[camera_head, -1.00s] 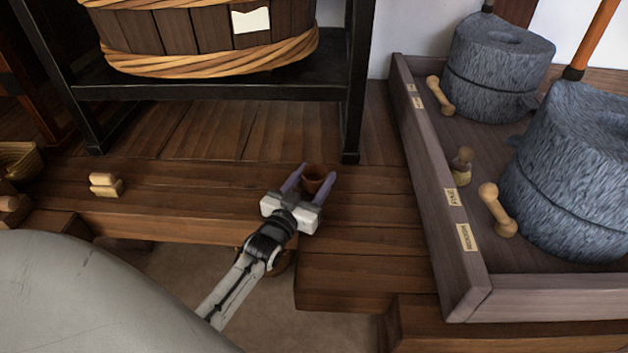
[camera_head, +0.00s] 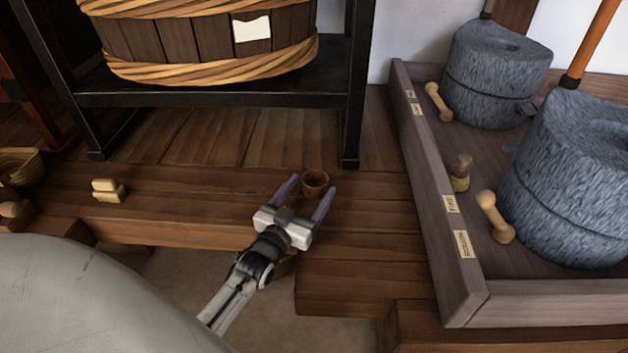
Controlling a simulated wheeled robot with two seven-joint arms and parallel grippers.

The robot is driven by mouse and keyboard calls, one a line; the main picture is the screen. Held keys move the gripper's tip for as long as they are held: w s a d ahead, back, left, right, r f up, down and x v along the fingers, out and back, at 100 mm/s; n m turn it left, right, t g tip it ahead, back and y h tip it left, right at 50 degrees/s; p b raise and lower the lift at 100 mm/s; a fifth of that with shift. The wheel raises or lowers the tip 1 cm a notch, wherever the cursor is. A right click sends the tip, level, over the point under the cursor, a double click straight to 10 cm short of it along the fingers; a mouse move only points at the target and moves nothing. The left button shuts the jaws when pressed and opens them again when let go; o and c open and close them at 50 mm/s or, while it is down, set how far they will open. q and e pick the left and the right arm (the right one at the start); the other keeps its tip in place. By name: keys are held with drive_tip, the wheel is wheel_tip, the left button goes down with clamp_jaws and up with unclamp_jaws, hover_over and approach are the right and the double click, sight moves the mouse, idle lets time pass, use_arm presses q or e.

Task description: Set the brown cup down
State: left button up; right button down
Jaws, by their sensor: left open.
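My right gripper is not in view.
A black rack (camera_head: 220,98) holding a wooden tub (camera_head: 195,45) stands behind the cup. A wooden tray (camera_head: 440,225) with stone querns (camera_head: 575,180) is on the right. A small pale wooden piece (camera_head: 108,190) lies left.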

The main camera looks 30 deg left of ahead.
use_arm(q)
drive_tip(key=s, duration=0.2)
drive_tip(key=s+d+p, duration=0.1)
drive_tip(key=s, duration=0.2)
drive_tip(key=s+p, duration=0.1)
drive_tip(key=s, duration=0.2)
drive_tip(key=shift+d+r, duration=0.1)
drive_tip(key=shift+d, duration=0.05)
drive_tip(key=shift+s, duration=0.45)
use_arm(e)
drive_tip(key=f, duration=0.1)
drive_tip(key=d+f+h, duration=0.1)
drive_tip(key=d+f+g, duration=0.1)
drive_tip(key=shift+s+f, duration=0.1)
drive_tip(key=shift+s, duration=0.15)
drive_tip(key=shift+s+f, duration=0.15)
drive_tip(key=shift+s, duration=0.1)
use_arm(q)
drive_tip(key=shift+c, duration=0.4)
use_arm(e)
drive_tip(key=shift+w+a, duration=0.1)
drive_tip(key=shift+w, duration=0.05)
